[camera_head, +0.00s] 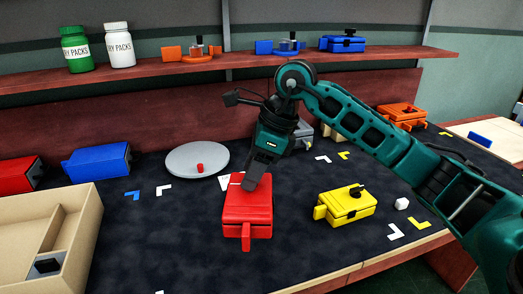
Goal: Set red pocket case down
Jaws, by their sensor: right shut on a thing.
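The red pocket case (248,211) is near the middle front of the dark table mat, with a tab sticking out toward me. My right gripper (255,180) comes down onto its far end from above and is shut on it. The fingertips are partly hidden by the gripper body and the case. I cannot tell whether the underside of the case touches the mat. My left gripper does not show.
A grey round plate (197,160) lies behind left. A cardboard box (85,232) fills the left front. Blue (98,162) and red (18,175) cases sit behind it. A shelf (150,76) runs along the back.

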